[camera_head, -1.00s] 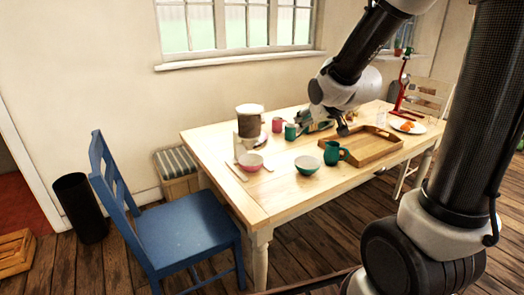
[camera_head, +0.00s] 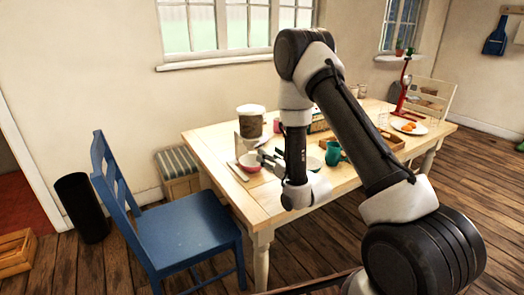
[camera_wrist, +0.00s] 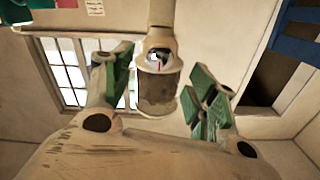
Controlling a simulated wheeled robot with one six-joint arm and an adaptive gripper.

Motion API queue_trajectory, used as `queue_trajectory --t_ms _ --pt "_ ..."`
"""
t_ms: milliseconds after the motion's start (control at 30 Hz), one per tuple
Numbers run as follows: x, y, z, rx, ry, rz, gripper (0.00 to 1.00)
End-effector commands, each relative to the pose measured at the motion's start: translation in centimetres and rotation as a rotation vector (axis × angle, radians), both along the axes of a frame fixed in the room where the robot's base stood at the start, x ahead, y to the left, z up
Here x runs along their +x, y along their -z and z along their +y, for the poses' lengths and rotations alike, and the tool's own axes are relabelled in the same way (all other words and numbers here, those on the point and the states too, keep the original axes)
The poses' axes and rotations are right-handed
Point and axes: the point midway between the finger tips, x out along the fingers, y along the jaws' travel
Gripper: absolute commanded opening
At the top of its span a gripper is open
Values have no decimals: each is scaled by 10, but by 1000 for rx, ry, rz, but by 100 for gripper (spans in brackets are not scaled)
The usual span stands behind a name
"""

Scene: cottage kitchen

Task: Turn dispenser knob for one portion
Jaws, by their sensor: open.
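The dispenser (camera_head: 250,123) stands upright on the table's left part, with a pale lid and a dark-filled hopper. In the wrist view, which is upside down, the dispenser (camera_wrist: 157,92) is centred with its small round knob (camera_wrist: 158,60) facing me. My forearm hides part of the table.
The wooden table (camera_head: 208,147) also holds a green jug (camera_head: 333,153), a tray (camera_head: 391,141), a plate with orange fruit (camera_head: 408,126) and a red stand (camera_head: 402,95). A blue chair (camera_head: 185,230) stands at the table's near left side.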

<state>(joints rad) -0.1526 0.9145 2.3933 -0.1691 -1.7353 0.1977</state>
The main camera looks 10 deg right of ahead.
Motion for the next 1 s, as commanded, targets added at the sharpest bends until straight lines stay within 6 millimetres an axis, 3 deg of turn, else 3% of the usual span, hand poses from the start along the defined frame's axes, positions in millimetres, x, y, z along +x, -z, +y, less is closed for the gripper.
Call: queue_trajectory --t_ms 300,667,900,1000 --pt "47 -1 16 -1 -1 -1 58" --pt "54 -1 18 -1 0 1 58" --pt "54 -1 18 -1 0 1 16" --pt "54 -1 18 -1 0 1 12"
